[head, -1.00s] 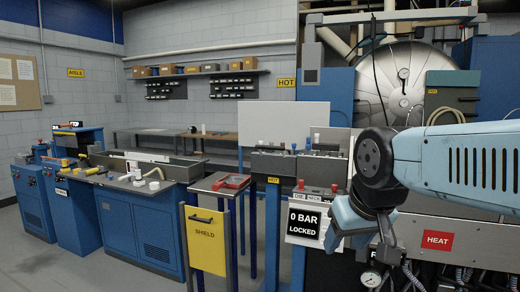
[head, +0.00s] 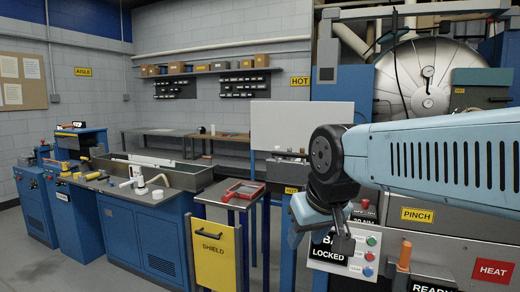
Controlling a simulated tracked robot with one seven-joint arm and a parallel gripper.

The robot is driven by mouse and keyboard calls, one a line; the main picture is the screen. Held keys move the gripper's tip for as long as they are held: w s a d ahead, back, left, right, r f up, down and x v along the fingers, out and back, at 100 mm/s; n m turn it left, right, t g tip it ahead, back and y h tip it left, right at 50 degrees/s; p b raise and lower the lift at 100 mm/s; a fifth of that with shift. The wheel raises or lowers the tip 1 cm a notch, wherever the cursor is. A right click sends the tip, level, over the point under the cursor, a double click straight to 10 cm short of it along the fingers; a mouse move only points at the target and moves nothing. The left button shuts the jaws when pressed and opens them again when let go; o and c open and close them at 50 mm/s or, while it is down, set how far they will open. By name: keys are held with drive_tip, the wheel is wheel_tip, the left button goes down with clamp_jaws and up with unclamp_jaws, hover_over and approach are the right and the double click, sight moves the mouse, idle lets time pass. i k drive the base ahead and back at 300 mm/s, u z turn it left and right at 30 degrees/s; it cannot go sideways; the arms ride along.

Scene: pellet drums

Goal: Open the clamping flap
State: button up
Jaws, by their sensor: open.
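My gripper (head: 322,236) hangs at the end of my pale blue arm, right of centre in the head view. Its jaws are open and I see nothing between them. It is in front of a white control panel (head: 368,241) with red, green and blue buttons and covers part of it. An orange-topped handle (head: 404,256) stands right of the gripper, apart from it. I cannot tell which part is the clamping flap; my arm and gripper hide much of the machine there.
A LOCKED sign (head: 328,255) and a READY sign (head: 430,287) are near the gripper. PINCH (head: 430,216) and HEAT (head: 493,270) labels mark the machine front. Grey floor is visible at left.

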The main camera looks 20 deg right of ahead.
sight(288, 173)
drive_tip(key=z, duration=0.1)
drive_tip(key=i, duration=1.35)
drive_tip(key=z, duration=0.5)
